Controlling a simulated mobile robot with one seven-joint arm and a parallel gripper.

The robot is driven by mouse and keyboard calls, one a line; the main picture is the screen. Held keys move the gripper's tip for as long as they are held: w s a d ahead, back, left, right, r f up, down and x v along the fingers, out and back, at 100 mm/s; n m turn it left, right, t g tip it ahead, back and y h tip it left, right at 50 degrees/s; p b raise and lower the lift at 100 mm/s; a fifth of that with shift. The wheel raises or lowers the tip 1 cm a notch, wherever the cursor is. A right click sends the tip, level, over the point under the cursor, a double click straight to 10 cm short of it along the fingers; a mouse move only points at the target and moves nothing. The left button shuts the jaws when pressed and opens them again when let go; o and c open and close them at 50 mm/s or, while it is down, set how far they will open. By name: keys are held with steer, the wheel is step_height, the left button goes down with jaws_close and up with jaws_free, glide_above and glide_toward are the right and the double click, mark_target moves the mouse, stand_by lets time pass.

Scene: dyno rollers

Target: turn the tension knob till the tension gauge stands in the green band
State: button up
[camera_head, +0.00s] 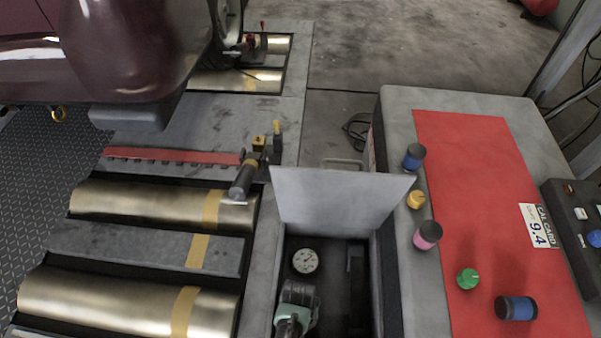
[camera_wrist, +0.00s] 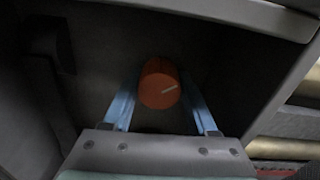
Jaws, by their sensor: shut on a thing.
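In the head view my gripper (camera_head: 293,322) reaches down into an open box in the floor, and the knob is hidden there. The tension gauge (camera_head: 305,261) is a round white dial inside the box, just beyond my gripper. Its needle and coloured bands are too small to read.
The box's grey lid (camera_head: 340,197) stands raised at the far side. Box walls surround my gripper closely. Brass rollers (camera_head: 130,300) lie to the left.

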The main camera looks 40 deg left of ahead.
steer(key=shift+n+p, duration=0.9)
steer(key=shift+n, duration=1.2)
steer(key=o, duration=1.4)
step_height(320, 180, up, 13)
steer(key=p, duration=0.8)
steer(key=shift+s, duration=0.15)
